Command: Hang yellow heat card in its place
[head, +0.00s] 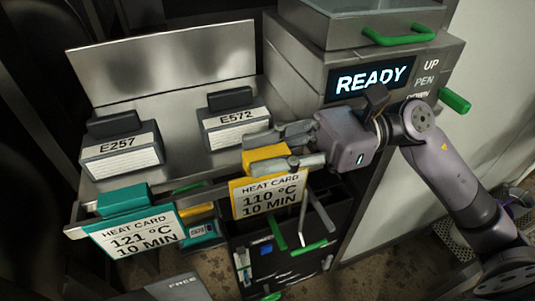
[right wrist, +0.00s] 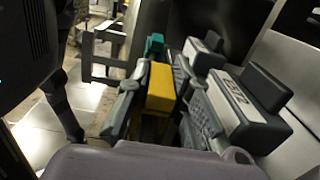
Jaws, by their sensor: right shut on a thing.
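The yellow heat card (head: 268,195) reads "HEAT CARD 110 °C 10 MIN" and hangs face-out below its yellow top block. My right gripper (head: 264,153) comes in from the right and is shut on that yellow block. In the right wrist view the yellow block (right wrist: 160,88) sits between the two fingers of the gripper (right wrist: 157,95). The card is at the front edge of the metal shelf, right of the teal heat card (head: 135,233). I cannot tell whether it rests on the rail, because the fingers cover that part. My left gripper is out of view.
Grey holders marked E257 (head: 122,150) and E572 (head: 237,122) stand on the metal shelf. The E572 holder (right wrist: 250,95) is close beside the gripper. The READY display (head: 371,80) is behind my right arm. A dark tool panel with green handles (head: 285,260) hangs below the card.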

